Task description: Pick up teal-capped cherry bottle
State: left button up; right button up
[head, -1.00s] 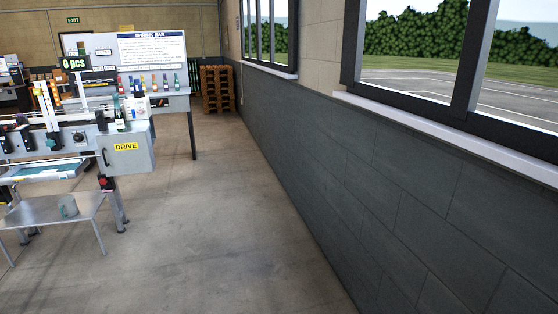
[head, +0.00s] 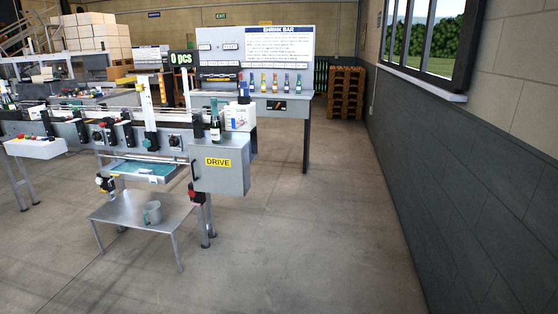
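A dark green bottle (head: 215,130) with a pale label and a teal-green neck stands upright at the right end of the conveyor machine, beside a white box. I cannot read its label, so I cannot tell whether it is the cherry bottle. Several small items with differently coloured tops stand in a row on the shrink bar bench (head: 272,97) behind. They are too small to tell their contents. Neither of my grippers is in view.
The conveyor machine with its grey drive box (head: 220,170) stands left of centre. A low metal table (head: 128,212) with a grey mug (head: 152,212) stands before it. Wooden pallets (head: 346,92) stand at the back. The floor (head: 320,240) ahead and right is clear.

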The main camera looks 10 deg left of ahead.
aim_at(215, 124)
jog(key=i+u, duration=0.4)
jog(key=i, duration=0.65)
jog(key=i+j+z, duration=0.7)
jog(key=j, duration=0.35)
jog(key=i+j+z, duration=0.2)
jog(key=j, duration=0.25)
jog(key=i+l, duration=0.05)
jog(key=i, duration=0.05)
